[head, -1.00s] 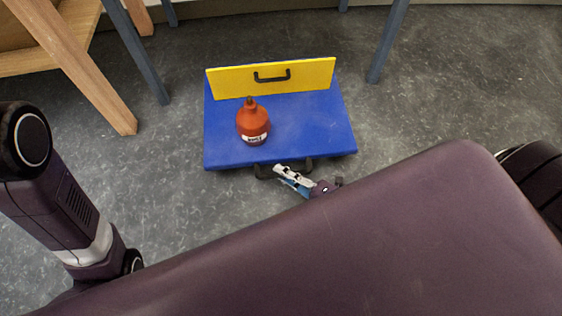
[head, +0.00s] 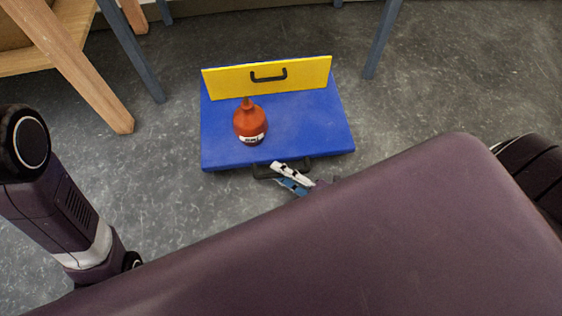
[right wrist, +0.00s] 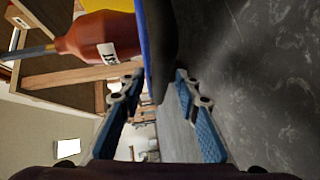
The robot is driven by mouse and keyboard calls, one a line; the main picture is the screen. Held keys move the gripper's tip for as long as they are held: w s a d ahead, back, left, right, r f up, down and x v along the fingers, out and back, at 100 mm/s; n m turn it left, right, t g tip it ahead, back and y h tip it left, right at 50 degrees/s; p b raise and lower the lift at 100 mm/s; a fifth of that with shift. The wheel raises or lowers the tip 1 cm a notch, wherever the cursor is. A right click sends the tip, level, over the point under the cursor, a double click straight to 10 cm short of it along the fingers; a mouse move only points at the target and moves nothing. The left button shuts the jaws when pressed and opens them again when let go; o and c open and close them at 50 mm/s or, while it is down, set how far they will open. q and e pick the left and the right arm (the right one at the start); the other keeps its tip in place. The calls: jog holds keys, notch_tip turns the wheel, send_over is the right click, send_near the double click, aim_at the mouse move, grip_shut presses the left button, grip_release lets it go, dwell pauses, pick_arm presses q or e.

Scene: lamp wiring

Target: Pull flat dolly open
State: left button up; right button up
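The blue flat dolly (head: 310,125) lies on the floor with a yellow upright panel (head: 310,77) at its far edge.
An orange-red bottle (head: 250,124) with a white label stands on the dolly. A wooden table leg (head: 85,80) and blue-grey legs (head: 382,40) stand behind and beside the dolly. The grey floor right of the dolly is clear.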

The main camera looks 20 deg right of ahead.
jog(key=v, duration=1.2)
